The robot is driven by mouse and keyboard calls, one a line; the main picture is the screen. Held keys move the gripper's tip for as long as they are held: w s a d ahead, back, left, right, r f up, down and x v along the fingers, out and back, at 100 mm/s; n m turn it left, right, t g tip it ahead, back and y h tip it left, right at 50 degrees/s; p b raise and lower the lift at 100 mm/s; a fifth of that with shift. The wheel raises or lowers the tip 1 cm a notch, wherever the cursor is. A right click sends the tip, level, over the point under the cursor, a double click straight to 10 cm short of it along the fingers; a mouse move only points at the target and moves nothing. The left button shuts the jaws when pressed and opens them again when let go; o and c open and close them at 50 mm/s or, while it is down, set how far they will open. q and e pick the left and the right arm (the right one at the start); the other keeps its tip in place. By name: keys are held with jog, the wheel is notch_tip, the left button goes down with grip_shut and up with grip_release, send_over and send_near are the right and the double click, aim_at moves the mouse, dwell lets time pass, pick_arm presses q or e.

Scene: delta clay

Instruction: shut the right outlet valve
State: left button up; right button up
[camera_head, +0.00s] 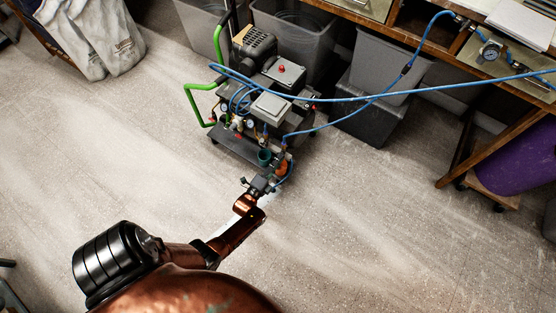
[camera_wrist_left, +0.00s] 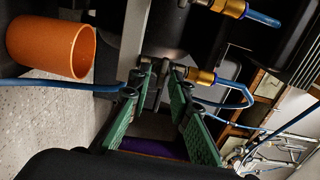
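The cart-mounted compressor (camera_head: 262,75) stands at the top centre of the head view, with gauges and hose fittings on its near side. My left gripper (camera_head: 259,184) is at the cart's near right corner, close to these fittings. In the left wrist view, the green-padded fingers of my left gripper (camera_wrist_left: 160,75) are apart. A small dark valve part shows between or just beyond their tips; contact cannot be made out. A brass fitting (camera_wrist_left: 200,76) with a blue hose sits just right of the tips. Another brass fitting (camera_wrist_left: 232,8) is above. My right gripper is not in view.
An orange cup (camera_wrist_left: 52,46) is beside the fittings, left of my fingers in the wrist view. A blue hose (camera_head: 400,93) runs from the cart to the workbench (camera_head: 450,52). Grey bins (camera_head: 385,68) stand behind. The floor (camera_head: 370,220) near the arm is clear.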

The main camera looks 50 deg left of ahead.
pick_arm(q)
jog(key=shift+o, duration=0.4)
jog(key=v, duration=0.7)
jog(key=shift+s, duration=0.25)
